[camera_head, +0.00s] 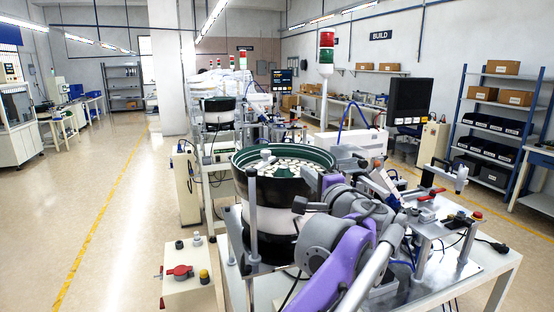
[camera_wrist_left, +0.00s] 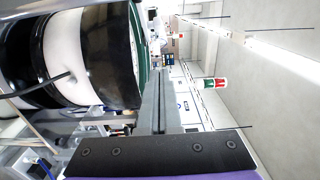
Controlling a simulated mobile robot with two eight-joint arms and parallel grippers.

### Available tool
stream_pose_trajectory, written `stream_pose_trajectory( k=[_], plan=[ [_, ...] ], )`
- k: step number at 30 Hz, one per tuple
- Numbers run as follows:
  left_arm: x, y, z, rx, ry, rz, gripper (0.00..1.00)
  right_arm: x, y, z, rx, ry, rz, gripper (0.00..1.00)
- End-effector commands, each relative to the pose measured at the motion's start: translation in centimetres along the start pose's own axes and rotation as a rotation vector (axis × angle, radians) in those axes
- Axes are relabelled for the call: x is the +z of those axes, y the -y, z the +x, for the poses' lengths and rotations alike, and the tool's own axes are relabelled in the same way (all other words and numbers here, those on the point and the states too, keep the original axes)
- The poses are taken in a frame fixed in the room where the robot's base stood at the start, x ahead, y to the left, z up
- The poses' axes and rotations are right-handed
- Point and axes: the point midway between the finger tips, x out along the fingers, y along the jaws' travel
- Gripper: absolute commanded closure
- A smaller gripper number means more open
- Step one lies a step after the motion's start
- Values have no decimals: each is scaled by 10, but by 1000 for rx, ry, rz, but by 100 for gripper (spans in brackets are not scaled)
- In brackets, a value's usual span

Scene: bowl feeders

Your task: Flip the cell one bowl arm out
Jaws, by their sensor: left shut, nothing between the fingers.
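The near feeder bowl (camera_head: 285,198) has a green rim and a black and white body, with pale parts inside. A silver post (camera_head: 252,215) stands at its front left, and a small grey piece (camera_head: 266,157) reaches over the bowl's inside. I cannot tell for certain whether this is the bowl arm. My left gripper (camera_head: 311,178) is at the bowl's front right rim, its arm coming up from below. In the left wrist view its fingers (camera_wrist_left: 158,85) are shut and empty, beside the bowl's dark wall (camera_wrist_left: 108,50). My right gripper is not in view.
A control box with a red switch (camera_head: 180,271) stands at the lower left. A monitor (camera_head: 409,98) and a bench with fixtures (camera_head: 470,262) are to the right. A second feeder (camera_head: 218,110) is behind. The floor at left is clear.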

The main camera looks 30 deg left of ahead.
Motion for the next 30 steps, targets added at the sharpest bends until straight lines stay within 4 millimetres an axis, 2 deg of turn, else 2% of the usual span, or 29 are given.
stream_pose_trajectory(
  k=[5, 8, 11, 22, 24, 30],
  plan=[
    [0, 0, 2, 1, 1, 0, 100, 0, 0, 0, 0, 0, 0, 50],
    [1, 0, 12, 1, 4, 0, 100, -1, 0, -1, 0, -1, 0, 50],
    [2, 0, 27, 1, 6, -1, 100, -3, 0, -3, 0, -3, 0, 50],
    [2, 1, 105, 1, 4, -1, 100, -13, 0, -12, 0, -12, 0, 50],
    [13, 0, 112, 1, 5, -1, 100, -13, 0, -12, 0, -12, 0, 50],
    [27, -1, 126, 1, 2, 0, 100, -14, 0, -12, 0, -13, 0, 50]
  ],
)
